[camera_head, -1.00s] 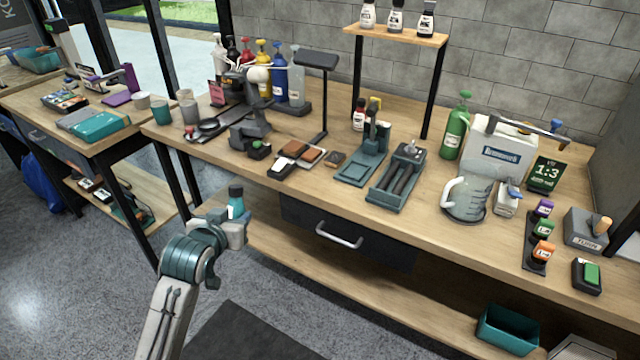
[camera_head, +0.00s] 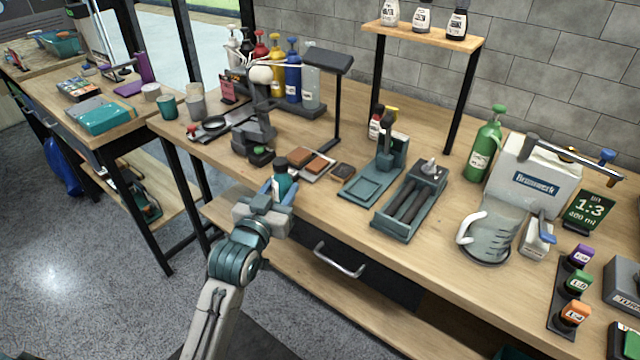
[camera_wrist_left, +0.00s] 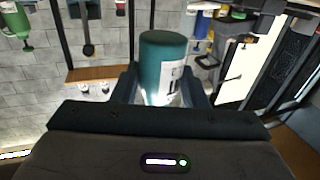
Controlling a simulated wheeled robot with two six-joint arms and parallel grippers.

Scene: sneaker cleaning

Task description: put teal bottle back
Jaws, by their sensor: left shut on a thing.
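The teal bottle (camera_head: 281,182) has a dark cap and stands roughly upright in my left gripper (camera_head: 277,192), in front of the workbench's front edge. In the left wrist view the bottle (camera_wrist_left: 163,62) sits between the two fingers, with part of a white label showing. My left gripper is shut on it and hides its lower part in the head view. My right gripper is not in view.
The workbench (camera_head: 330,215) holds brown blocks (camera_head: 311,160), a lamp stand (camera_head: 330,62), a teal roller tray (camera_head: 410,205), a clear jug (camera_head: 490,232) and a green bottle (camera_head: 484,145). Several coloured pump bottles (camera_head: 292,72) stand at the back left. A drawer handle (camera_head: 338,262) juts from the front.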

